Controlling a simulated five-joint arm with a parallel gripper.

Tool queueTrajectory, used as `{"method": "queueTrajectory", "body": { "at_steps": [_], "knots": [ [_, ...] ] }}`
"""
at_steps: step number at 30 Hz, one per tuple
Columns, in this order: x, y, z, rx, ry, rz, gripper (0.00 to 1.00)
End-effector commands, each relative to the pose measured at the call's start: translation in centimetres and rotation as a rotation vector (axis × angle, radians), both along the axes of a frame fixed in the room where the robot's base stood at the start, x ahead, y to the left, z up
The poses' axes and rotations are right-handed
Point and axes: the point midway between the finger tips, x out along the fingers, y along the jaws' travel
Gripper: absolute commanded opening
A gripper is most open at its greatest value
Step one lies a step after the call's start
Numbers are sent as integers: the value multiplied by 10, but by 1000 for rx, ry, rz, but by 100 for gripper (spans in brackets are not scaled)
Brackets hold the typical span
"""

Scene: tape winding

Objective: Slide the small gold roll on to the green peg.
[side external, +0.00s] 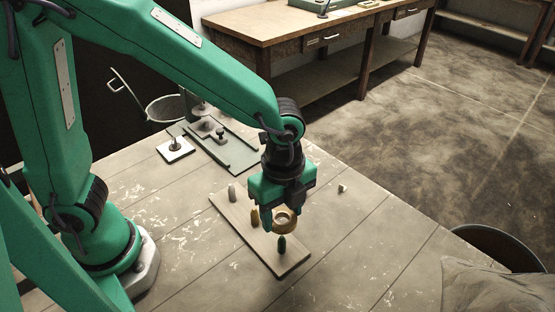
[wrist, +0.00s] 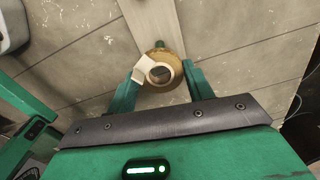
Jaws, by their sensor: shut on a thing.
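The small gold roll (side external: 281,230) is a short ring held above the board in my gripper (side external: 283,214). In the wrist view the roll (wrist: 172,57) sits between both fingers, its hole facing the camera, with a pale strip over its left side. My gripper (wrist: 162,70) is shut on it. The green peg (side external: 282,244) stands upright at the near end of the board (side external: 267,240). The roll is just above the peg in the side view and apart from it at its top. In the wrist view the green peg (wrist: 160,44) shows just beyond the roll's far edge, not through the hole.
A yellow peg (side external: 254,217) and a grey peg (side external: 232,193) stand farther along the board. A small pale block (side external: 342,188) lies to the right. A metal fixture (side external: 222,145) and a square plate with a post (side external: 175,149) are behind.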

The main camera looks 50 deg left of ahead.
Motion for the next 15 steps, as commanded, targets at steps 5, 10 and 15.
{"method": "queueTrajectory", "body": {
  "at_steps": [5,10,15],
  "knots": [
    [0,0,-22,1,3,0,30],
    [-1,0,-48,3,4,0,30],
    [0,0,-75,1,3,0,30]
  ]
}}
